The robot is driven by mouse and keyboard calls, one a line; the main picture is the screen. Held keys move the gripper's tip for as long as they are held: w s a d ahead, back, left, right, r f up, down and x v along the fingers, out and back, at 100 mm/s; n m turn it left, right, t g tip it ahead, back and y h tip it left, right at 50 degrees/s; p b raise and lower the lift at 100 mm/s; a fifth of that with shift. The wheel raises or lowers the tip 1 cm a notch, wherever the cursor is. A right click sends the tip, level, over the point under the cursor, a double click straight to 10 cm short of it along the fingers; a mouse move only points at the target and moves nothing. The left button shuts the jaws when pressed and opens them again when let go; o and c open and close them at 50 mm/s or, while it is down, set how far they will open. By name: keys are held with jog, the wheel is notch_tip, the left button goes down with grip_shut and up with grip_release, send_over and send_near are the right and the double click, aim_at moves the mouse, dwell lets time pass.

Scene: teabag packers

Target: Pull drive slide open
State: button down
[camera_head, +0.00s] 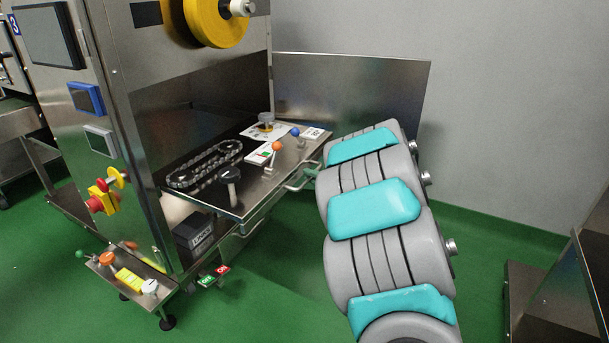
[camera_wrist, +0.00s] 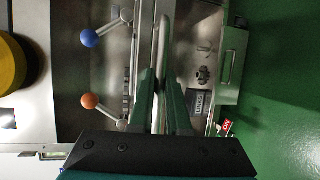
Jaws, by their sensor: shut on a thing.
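The steel slide plate (camera_head: 240,205) carries a chain loop (camera_head: 205,165) and sits at the base of the packing machine in the head view. A bar handle (camera_head: 297,187) stands out from its front edge; it shows in the wrist view as a long pale rod (camera_wrist: 164,42). My gripper (camera_wrist: 162,78) is shut on the bar handle, with one green finger on each side of the rod. In the head view my arm hides most of the gripper. How far the slide is out, I cannot tell.
Green floor (camera_head: 275,285) in front is clear.

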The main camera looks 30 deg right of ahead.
jog(key=shift+d, duration=0.15)
jog(key=c, duration=0.9)
grip_release()
jog(key=shift+s, duration=0.1)
jog(key=p+v, duration=0.1)
jog(key=v, duration=0.6)
jog(key=shift+s, duration=0.35)
jog(key=shift+d, duration=0.1)
jog(key=shift+r, duration=0.1)
